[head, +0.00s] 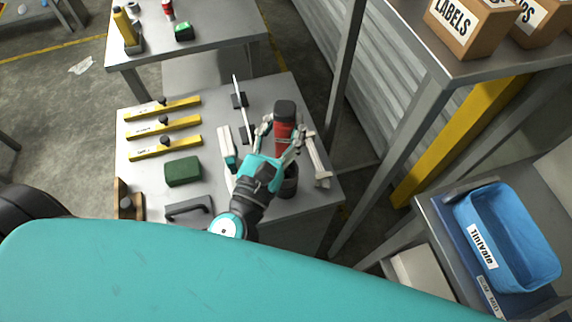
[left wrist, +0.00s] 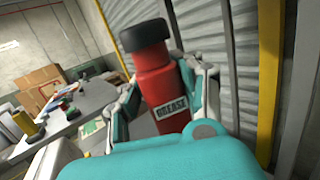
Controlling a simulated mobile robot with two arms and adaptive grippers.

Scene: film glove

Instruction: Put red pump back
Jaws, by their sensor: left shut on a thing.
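The red pump (head: 284,131) has a black cap and stands between the fingers of my left gripper (head: 283,138), over the right side of the near table. In the left wrist view the pump (left wrist: 157,84) is slightly tilted in the picture and carries a "GREASE" label. The left gripper is shut on its body, with fingers on both sides; the fingers hide its lower part. I cannot tell whether its bottom touches anything. A dark cylinder (head: 289,187) shows beside the wrist, partly hidden. My right gripper is not in view.
The near table (head: 262,92) holds yellow bars (head: 165,125), a green block (head: 183,171) and a dark handle (head: 189,207). A far table (head: 220,22) holds a yellow pump (head: 124,25). A metal post (head: 345,90) and a blue bin (head: 470,215) are at right.

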